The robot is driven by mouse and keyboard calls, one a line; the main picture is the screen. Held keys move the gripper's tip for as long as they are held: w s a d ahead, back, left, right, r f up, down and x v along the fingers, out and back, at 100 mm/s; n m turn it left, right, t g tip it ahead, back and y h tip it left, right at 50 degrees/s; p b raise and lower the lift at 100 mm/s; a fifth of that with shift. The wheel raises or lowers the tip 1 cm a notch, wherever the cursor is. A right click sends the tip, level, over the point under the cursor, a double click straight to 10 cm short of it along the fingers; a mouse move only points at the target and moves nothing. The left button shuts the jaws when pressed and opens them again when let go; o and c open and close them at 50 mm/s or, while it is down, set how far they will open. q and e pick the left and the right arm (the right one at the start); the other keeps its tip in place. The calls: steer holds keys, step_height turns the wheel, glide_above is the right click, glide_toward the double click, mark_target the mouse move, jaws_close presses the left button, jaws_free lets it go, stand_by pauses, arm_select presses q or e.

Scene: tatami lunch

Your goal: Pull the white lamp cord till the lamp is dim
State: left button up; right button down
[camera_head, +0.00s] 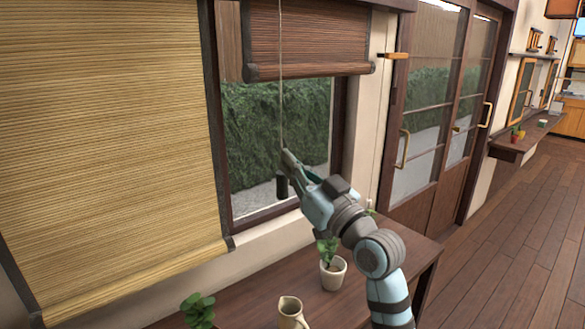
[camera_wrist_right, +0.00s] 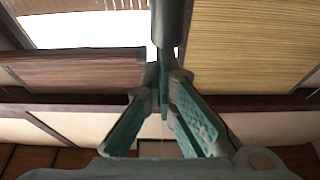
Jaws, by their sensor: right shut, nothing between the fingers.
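A thin pale cord (camera_head: 281,75) hangs straight down from the top edge of the head view, in front of the window. The lamp itself is not in view. My right gripper (camera_head: 287,158) is at the cord's lower visible stretch, with its fingers pointing up toward the window. It also shows in the wrist view (camera_wrist_right: 163,82), where its fingers come together at the tips. It is shut with nothing held. A dark cylinder (camera_head: 282,187) shows just below the fingertips; I cannot tell whether it hangs on the cord. My left gripper is out of view.
A wooden counter (camera_head: 250,300) runs below the window, with a potted plant (camera_head: 333,272) under my right arm and a beige jug (camera_head: 291,312). A bamboo blind (camera_head: 105,130) covers the left; a dark rolled blind (camera_head: 308,42) hangs behind the cord. Open floor (camera_head: 510,240) lies right.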

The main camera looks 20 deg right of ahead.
mark_target(287, 182)
steer(key=shift+f, duration=0.2)
step_height(287, 182, down, 4)
steer(key=b, duration=0.2)
steer(key=shift+s+f+b, duration=0.15)
steer(key=shift+b, duration=0.25)
step_height(287, 182, up, 5)
steer(key=p, duration=0.5)
steer(key=b+v, duration=0.1)
steer(key=v, duration=0.9)
steer(key=shift+f+b, duration=0.3)
steer(key=shift+b, duration=0.05)
